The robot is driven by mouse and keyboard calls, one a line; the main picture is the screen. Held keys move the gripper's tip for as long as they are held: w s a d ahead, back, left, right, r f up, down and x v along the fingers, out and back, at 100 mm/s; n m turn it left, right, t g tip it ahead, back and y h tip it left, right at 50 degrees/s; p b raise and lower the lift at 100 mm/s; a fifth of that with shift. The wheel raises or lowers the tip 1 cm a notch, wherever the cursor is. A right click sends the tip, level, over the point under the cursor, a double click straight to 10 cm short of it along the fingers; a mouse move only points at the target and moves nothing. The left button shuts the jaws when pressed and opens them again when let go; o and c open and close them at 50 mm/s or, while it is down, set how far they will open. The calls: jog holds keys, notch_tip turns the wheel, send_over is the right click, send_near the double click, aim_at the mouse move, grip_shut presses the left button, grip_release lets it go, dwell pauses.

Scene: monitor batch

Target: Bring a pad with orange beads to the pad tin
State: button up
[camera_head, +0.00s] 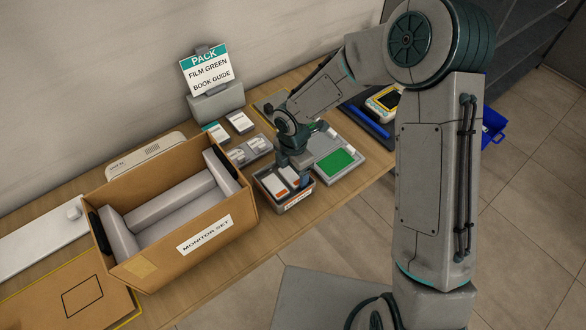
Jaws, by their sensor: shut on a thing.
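My gripper (295,168) points down over a small grey bin (299,204) near the table's front edge. The bin has a light label on its front, too small to read. White pads with orange ends (281,191) lie in the bin, below and beside my fingers. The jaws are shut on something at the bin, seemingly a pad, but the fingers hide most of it. Beads on the pads are too small to make out. I cannot tell whether the held thing is clear of the bin.
A cardboard box (160,270) marked MONITOR SET, with grey inserts, stands left. A PACK sign (205,68) stands behind. Two small cards (240,122) and a grey tray (248,153) lie behind the bin. A tray with a green panel (336,162) is close on the right.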

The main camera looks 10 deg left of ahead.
aim_at(293, 173)
jog(key=shift+f, duration=0.2)
jog(key=o, duration=1)
jog(key=shift+o, duration=0.2)
jog(key=shift+r, duration=0.1)
notch_tip(293, 173, up, 14)
jog(key=s+d+r+m+t+h, duration=0.1)
jog(key=s+d+r+m, duration=0.1)
jog(key=d+r+m, duration=0.4)
jog(key=s+d+r+m+t, duration=0.1)
jog(key=s+d+m, duration=0.1)
jog(key=d+m, duration=0.75)
jog(key=s+d+r+m+t+y, duration=0.1)
jog(key=s+d+r+m, duration=0.2)
jog(key=s+d+m, duration=0.7)
jog(key=shift+d+r+m, duration=0.2)
jog(key=shift+d+m, duration=0.05)
jog(key=shift+m, duration=1)
